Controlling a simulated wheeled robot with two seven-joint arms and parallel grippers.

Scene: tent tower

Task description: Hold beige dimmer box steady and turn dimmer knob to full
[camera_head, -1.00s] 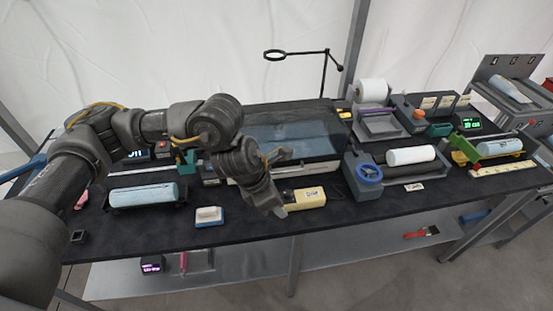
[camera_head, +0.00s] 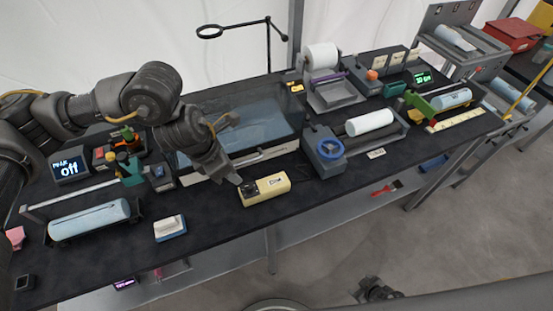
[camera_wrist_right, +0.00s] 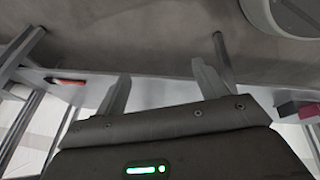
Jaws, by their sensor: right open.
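The beige dimmer box (camera_head: 272,186) lies on the dark table top near its front edge in the head view. A dark knob (camera_head: 249,189) sits at its left end. My left gripper (camera_head: 237,181) comes down from the upper left, its tip close to the knob. Whether it touches the knob, and how its jaws stand, I cannot tell. My right gripper (camera_head: 378,291) is low at the bottom right of the head view, in front of the table and away from the box. The right wrist view shows its two fingers (camera_wrist_right: 160,85) apart with nothing between them.
A display (camera_head: 68,167) at left reads "PEAK Off". A clear-walled tank (camera_head: 245,125) stands behind the box. A blue-wheeled roller unit (camera_head: 325,150) is to its right, a white and blue block (camera_head: 170,228) to its left. A magnifier arm (camera_head: 268,45) rises behind.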

